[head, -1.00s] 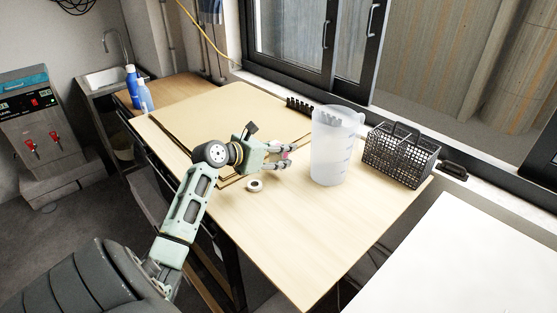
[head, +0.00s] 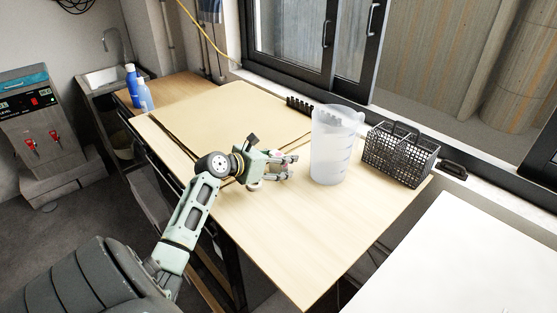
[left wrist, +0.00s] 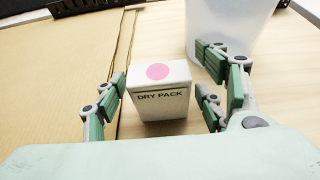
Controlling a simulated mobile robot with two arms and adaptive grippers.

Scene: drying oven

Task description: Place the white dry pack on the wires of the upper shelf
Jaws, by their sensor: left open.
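The white dry pack (left wrist: 160,92) is a small box with a pink dot on top and the words "DRY PACK" on its side. In the left wrist view it stands upright on the table between the two fingers of my left gripper (left wrist: 163,98). The fingers are open, with a gap visible on each side of the pack. My right gripper is not in view.
A translucent jug (head: 331,150) stands close by on the right, and behind the pack in the wrist view. A black wire basket (head: 400,155) stands beyond it. Flat cardboard (head: 215,112) covers the table's back left. The front of the wooden table (head: 290,240) is clear.

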